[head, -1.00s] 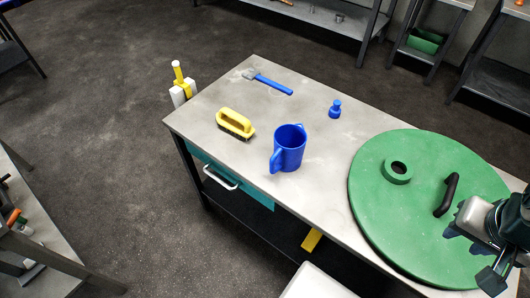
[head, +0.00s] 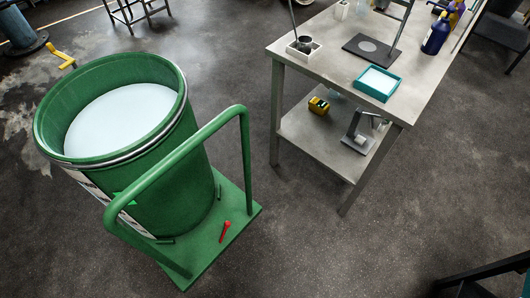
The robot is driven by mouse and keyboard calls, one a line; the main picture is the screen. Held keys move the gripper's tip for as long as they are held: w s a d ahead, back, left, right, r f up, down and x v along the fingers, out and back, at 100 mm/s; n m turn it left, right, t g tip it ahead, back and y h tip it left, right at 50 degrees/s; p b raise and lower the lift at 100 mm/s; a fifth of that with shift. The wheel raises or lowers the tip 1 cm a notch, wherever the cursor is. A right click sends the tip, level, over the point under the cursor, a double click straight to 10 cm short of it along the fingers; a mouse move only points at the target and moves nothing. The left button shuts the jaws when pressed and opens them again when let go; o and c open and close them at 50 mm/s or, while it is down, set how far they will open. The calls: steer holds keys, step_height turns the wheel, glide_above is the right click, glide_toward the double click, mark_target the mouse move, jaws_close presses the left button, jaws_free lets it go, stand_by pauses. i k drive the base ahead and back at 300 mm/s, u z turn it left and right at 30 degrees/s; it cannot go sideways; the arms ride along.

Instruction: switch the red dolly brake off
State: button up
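The red dolly brake (head: 225,231) is a small red lever on the green dolly platform (head: 246,214), near its front right part, in the head view. It is tilted up to the right. The dolly has a tall green tube handle (head: 247,150) rising over the platform. A large open green drum (head: 150,185) stands on the dolly, filled near the top with white material (head: 122,115). My gripper is not in this view.
A grey table (head: 330,65) with a lower shelf (head: 310,138) stands right of the dolly, holding a teal tray (head: 377,83) and bottles. Open dark floor (head: 290,240) lies in front of and right of the dolly. A yellow-handled thing (head: 62,56) is behind the drum.

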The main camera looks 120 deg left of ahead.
mark_target(227, 224)
steer(key=u, duration=2.8)
steer(key=k, duration=0.6)
steer(key=u, duration=0.7)
steer(key=i, duration=1.1)
steer(key=u, duration=0.4)
